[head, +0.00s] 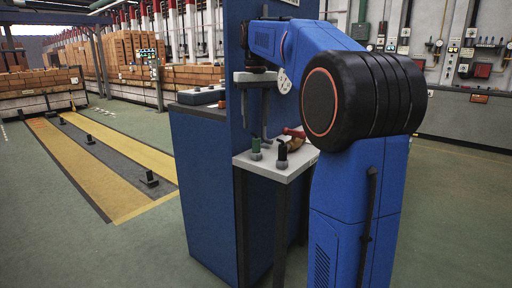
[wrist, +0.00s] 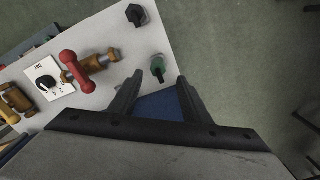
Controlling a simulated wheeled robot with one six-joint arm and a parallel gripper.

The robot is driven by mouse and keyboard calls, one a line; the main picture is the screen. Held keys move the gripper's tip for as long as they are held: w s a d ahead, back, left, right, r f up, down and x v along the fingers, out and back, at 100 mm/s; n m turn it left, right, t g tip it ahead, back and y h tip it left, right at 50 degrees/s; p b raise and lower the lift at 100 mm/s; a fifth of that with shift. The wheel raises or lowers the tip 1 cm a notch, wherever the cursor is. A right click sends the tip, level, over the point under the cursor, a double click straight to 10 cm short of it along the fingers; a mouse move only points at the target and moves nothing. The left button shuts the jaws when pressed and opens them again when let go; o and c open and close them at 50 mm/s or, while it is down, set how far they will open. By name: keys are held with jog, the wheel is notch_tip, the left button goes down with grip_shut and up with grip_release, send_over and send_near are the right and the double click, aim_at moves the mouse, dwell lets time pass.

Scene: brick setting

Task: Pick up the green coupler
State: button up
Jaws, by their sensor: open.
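The green coupler (head: 256,147) stands on a small light-topped table, near its left edge in the head view. In the wrist view the green coupler (wrist: 158,65) is near the table's edge, just beyond the fingertips and roughly centred between them. My gripper (head: 254,128) points down above the coupler in the head view. In the wrist view my gripper (wrist: 160,82) is open, with nothing between its fingers. The coupler is not held.
A black coupler (head: 282,156) stands near the green one. A brass valve with a red handle (wrist: 88,65) lies beside a white card (wrist: 48,80) and another brass fitting (wrist: 14,104). A blue panel (head: 232,60) rises close beside the table.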

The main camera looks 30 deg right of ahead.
aim_at(257, 138)
jog(key=shift+d+f, duration=0.15)
jog(key=shift+f, duration=3.65)
grip_shut()
